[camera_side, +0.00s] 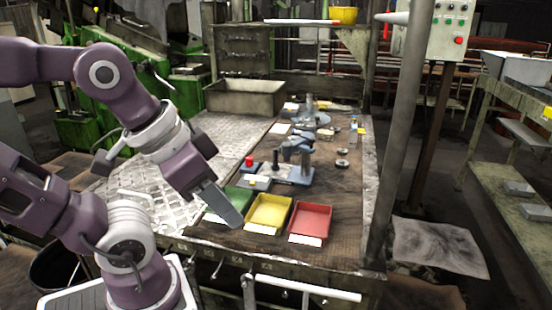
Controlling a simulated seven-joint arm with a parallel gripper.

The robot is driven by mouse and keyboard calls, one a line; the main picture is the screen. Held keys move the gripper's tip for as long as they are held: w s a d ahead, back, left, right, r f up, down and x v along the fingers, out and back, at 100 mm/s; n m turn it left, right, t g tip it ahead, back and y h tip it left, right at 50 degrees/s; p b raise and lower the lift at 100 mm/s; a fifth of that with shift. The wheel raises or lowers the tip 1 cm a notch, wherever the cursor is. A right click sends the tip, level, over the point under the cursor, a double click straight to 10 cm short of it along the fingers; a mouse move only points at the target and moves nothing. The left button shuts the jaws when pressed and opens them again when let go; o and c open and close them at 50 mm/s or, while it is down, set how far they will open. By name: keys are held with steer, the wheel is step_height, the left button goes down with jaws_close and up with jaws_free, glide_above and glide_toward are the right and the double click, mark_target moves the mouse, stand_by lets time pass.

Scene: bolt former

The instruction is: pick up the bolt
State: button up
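My gripper (221,206) hangs over the front of the workbench, tilted down to the right, above the green tray. Its grey finger part is seen edge-on as one flat piece, so I cannot tell whether it is open or holds anything. I cannot make out a bolt for certain. Small parts stand mid-bench: a piece with a red top (249,160) and a small dark upright piece (275,169), both apart from my gripper. They are too small to identify.
A green tray (237,193), partly hidden by my gripper, a yellow tray (269,210) and a red tray (311,219) line the front edge. A grey-blue stand (303,172) rises behind them. A grey post (398,130) stands right of the bench. A metal bin (245,100) sits at the back.

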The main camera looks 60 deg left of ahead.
steer(key=shift+o, duration=0.8)
steer(key=w+a+r+n+g, duration=0.1)
steer(key=w+a+r+n, duration=0.1)
steer(key=w+n, duration=0.15)
steer(key=w+a+r+n+h, duration=0.1)
steer(key=w+a+r+n, duration=0.1)
steer(key=w, duration=0.3)
steer(key=w+a+r+n+g, duration=0.1)
steer(key=w+a+r+n, duration=0.1)
steer(key=w, duration=0.2)
steer(key=n+g, duration=0.2)
steer(key=n, duration=0.7)
glide_above(275, 167)
steer(key=s+d, duration=0.2)
steer(key=d, duration=0.7)
step_height(275, 167, down, 5)
steer(key=shift+r, duration=0.1)
steer(key=a+f+n, duration=0.1)
steer(key=a+f, duration=0.2)
steer(key=f, duration=0.2)
steer(key=w+a+f+n+g, duration=0.1)
steer(key=a+f, duration=0.2)
steer(key=f, duration=0.2)
steer(key=w+a+f+n+y, duration=0.1)
steer(key=a+f, duration=0.2)
steer(key=f, duration=0.2)
steer(key=shift+w+a+n+g, duration=0.25)
steer(key=shift+a+n+g, duration=0.05)
steer(key=shift+n, duration=0.05)
jaws_close()
